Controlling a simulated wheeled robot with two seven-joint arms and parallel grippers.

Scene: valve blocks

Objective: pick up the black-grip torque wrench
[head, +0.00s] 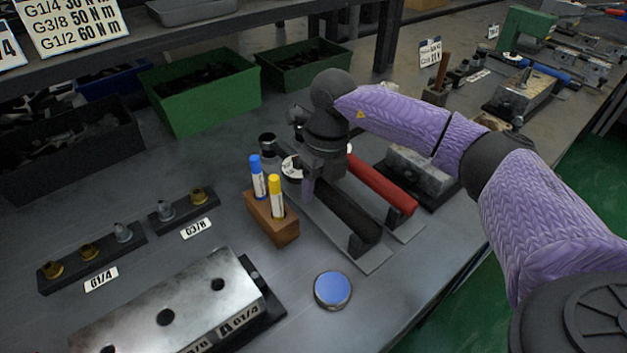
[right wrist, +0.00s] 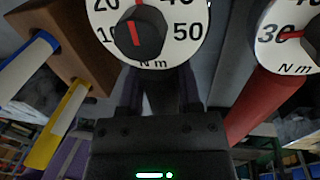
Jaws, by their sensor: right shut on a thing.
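The black-grip torque wrench (head: 345,215) lies in its grey cradle, its black grip pointing toward the front right. Its white dial (right wrist: 145,35) is close up at the top of the right wrist view. My right gripper (head: 311,192) points down at the wrench just behind the dial and is shut on it. In the right wrist view the fingers (right wrist: 158,88) sit below the dial; the gripped part is mostly hidden. The red-grip torque wrench (head: 382,183) lies beside it on the right, with its own dial (right wrist: 292,33). My left gripper is not in view.
A wooden block (head: 287,232) with a blue and a yellow marker stands close on the left of the wrench. A blue round tin (head: 332,290) and a steel valve block (head: 180,305) are in front. Green bins (head: 200,105) stand behind. Bare bench lies between bins and fittings.

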